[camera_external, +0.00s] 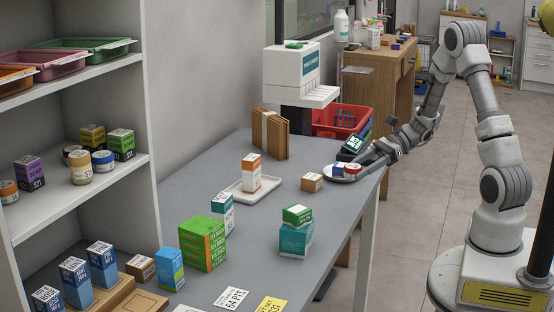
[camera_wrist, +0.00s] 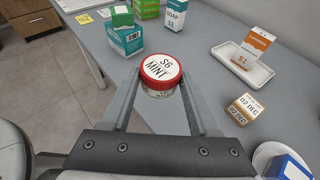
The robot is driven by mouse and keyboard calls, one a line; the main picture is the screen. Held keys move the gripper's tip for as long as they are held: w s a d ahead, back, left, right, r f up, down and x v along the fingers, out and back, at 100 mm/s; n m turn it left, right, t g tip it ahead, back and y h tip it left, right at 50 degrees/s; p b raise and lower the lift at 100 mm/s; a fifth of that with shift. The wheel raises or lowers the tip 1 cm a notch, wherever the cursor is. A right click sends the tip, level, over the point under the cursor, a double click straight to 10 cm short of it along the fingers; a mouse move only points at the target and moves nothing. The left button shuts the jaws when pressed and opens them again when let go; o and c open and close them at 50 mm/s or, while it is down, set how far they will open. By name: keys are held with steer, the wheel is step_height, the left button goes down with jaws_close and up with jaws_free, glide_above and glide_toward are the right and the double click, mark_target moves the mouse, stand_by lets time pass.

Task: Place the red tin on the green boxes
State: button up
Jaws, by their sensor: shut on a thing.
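The red tin (camera_wrist: 160,73) has a red-rimmed white lid reading "S6 MINT". My gripper (camera_wrist: 161,82) is shut on it, one finger on each side. In the external view the tin (camera_external: 352,170) shows at my gripper (camera_external: 362,164), near the table's right edge. I cannot tell its exact height above the table. The green boxes (camera_external: 202,243) form a stacked block with orange stripes near the table's front left. They show partly at the top of the wrist view (camera_wrist: 148,9).
A teal box with a small green box (camera_external: 297,214) on top stands right of the green boxes. A teal-white carton (camera_external: 222,211) stands behind them. An orange carton (camera_external: 251,174) stands on a white tray (camera_external: 238,190). A small brown box (camera_external: 312,183) sits near my gripper. A blue-topped item (camera_wrist: 289,168) is on a white dish (camera_wrist: 263,156).

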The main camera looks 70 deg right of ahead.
steer(key=w+a+r, duration=0.5)
steer(key=w+a, duration=0.6)
steer(key=a, duration=0.1)
steer(key=w+a+r, duration=0.5)
steer(key=w+a, duration=0.6)
steer(key=a, duration=0.2)
steer(key=b, duration=0.2)
glide_above(209, 223)
step_height(209, 223, down, 7)
steer(key=shift+d+r, duration=0.15)
steer(key=shift+r, duration=0.05)
steer(key=shift+f+h, duration=0.3)
steer(key=shift+f, duration=1.8)
steer(key=shift+f+b, duration=0.25)
steer(key=shift+b, duration=0.25)
steer(key=o, duration=1.4)
steer(key=shift+r, duration=0.1)
